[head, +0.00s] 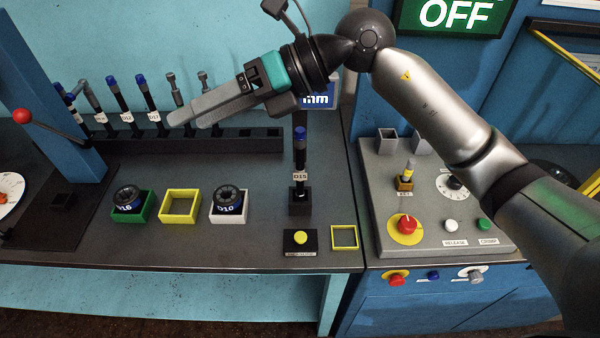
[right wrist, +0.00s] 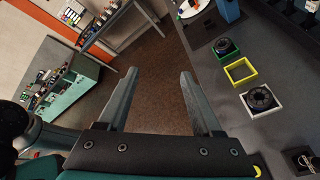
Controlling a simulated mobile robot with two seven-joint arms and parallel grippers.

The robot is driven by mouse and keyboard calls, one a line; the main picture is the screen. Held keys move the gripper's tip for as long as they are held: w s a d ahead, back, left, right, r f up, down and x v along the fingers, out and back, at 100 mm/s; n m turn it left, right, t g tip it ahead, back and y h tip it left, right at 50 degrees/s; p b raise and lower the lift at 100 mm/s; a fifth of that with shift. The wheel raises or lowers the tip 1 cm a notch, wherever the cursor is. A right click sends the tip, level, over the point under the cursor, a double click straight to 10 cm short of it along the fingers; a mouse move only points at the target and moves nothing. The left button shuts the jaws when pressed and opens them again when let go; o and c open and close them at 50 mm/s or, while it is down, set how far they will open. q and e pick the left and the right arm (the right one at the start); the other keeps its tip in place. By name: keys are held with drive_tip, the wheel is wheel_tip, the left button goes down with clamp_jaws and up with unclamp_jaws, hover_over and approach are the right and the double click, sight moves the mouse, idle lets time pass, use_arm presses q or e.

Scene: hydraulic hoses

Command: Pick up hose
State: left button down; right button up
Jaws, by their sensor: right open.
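Several black hoses with blue ends and white labels stand upright in a black rack (head: 235,145) at the back of the bench; one of them is a hose (head: 147,92) left of my gripper. Another hose (head: 300,155), labelled D15, stands upright in a black block holder (head: 299,202) nearer the middle. My right gripper (head: 188,120) is above the rack, pointing left, and hides part of it. In the right wrist view the gripper (right wrist: 160,75) is open, with nothing between its fingers. My left gripper is not in view.
A green tray (head: 132,214) and a white tray (head: 229,214) each hold a black ring-shaped part; a yellow tray (head: 180,204) between them is empty. A yellow button (head: 300,237) sits in front of the D15 hose. A grey control panel (head: 440,190) stands right. A red-knobbed lever (head: 22,116) stands left.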

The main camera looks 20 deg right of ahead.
drive_tip(key=w+d+f+t+h, duration=0.1)
drive_tip(key=w+d+f+h, duration=0.2)
drive_tip(key=d+h, duration=0.3)
drive_tip(key=m+h, duration=0.1)
drive_tip(key=h, duration=0.4)
approach(302, 130)
drive_tip(key=shift+t, duration=0.4)
drive_tip(key=x, duration=0.4)
drive_tip(key=s+p+x, duration=0.1)
drive_tip(key=x, duration=0.1)
drive_tip(key=shift+a+f, duration=0.15)
drive_tip(key=shift+f, duration=0.05)
drive_tip(key=shift+p+x, duration=0.5)
drive_tip(key=shift+x, duration=2.25)
drive_tip(key=shift+w, duration=0.15)
clamp_jaws()
drive_tip(key=shift+r, duration=0.1)
